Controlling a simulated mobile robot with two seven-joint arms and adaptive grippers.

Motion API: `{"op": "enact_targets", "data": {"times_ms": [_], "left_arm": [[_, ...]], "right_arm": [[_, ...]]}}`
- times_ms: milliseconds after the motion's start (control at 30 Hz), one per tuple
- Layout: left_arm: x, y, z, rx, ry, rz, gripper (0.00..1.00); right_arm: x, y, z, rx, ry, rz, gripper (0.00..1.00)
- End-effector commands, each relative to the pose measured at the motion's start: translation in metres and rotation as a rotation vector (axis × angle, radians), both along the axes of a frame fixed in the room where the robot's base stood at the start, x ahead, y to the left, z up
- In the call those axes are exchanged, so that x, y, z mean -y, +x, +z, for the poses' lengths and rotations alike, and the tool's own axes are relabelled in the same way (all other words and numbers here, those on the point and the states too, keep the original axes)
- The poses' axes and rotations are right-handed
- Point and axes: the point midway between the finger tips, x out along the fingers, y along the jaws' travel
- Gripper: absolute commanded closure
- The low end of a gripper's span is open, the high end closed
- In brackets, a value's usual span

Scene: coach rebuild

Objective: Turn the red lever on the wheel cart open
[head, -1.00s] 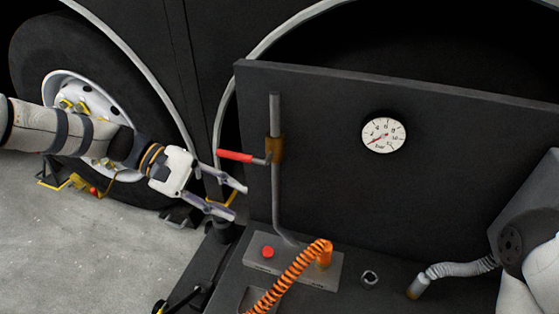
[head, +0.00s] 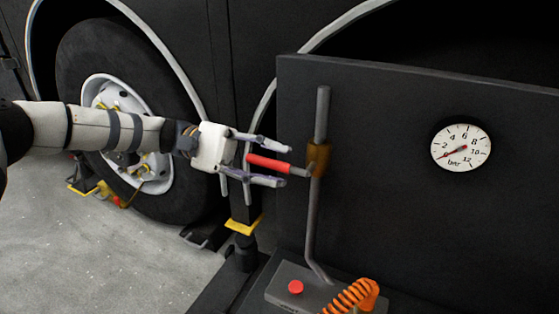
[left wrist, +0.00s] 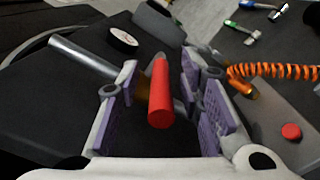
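The red lever (head: 268,163) sticks out to the left from a brass valve body (head: 318,159) on a grey upright pipe (head: 322,112) of the wheel cart. My left gripper (head: 272,164) is open, with one finger above the lever and one below it in the head view. In the left wrist view the lever (left wrist: 160,92) lies between the two purple-padded fingers, with gaps visible on both sides. The round gauge (head: 461,148) on the dark panel has its needle pointing low left, near 0. My right gripper is not in view.
A dark panel (head: 390,200) stands behind the pipe. Below are a grey block with a red button (head: 295,287) and an orange coiled hose (head: 352,296). A large wheel (head: 128,110) stands at left. Bare floor (head: 120,250) is at lower left.

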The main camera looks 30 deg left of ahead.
Motion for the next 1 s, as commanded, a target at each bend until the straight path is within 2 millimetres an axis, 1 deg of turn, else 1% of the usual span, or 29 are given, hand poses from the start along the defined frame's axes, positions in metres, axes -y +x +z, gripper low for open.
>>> {"op": "enact_targets", "data": {"times_ms": [33,133,400,467,500,533,567,833,1000], "left_arm": [[0.007,0.000,0.001,0.000,0.000,-0.002,0.66],[0.015,0.001,0.000,0.000,0.000,0.000,0.66],[0.017,0.001,-0.001,-0.001,0.000,0.001,0.66],[0.017,0.001,-0.001,-0.001,0.000,0.001,0.80],[0.017,0.001,-0.001,-0.001,0.000,0.001,0.89],[0.017,0.001,-0.001,-0.001,0.000,0.001,0.96],[0.017,0.001,-0.001,-0.001,0.000,0.001,1.00],[0.017,0.001,0.000,-0.001,0.004,0.001,1.00],[0.017,0.001,0.005,0.001,0.042,0.001,1.00]], "right_arm": [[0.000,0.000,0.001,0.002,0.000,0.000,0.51],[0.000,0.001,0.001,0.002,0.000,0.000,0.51],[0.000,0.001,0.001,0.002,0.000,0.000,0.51],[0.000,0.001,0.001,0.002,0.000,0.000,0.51],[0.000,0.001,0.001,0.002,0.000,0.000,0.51],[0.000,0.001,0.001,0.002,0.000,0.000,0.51],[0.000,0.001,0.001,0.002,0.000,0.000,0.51],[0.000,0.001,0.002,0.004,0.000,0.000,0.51],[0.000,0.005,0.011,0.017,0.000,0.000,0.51]]}}
